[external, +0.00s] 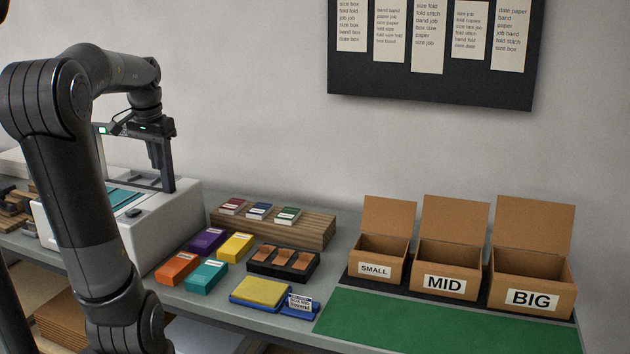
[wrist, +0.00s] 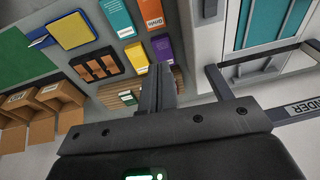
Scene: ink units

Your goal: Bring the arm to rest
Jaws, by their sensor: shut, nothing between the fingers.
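My gripper (wrist: 163,76) is shut and empty, with its two fingers together in the wrist view. In the external view my arm rises at the left and bends over at the top. The hand, with a small green light, hangs by the dark frame of a white machine (external: 178,219), and its fingers are hard to tell from that frame. The wrist view shows the hand above the bench, with the machine (wrist: 219,45) to the right of the fingers. Nothing is held.
Purple, yellow, orange and teal boxes (external: 206,278) lie beside the machine. A wooden stand (external: 305,231) holds three small boxes. A black tray (external: 255,268) and a yellow-topped blue pad (external: 262,291) lie nearby. Open cartons (external: 444,286) stand right, behind a clear green mat (external: 430,328).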

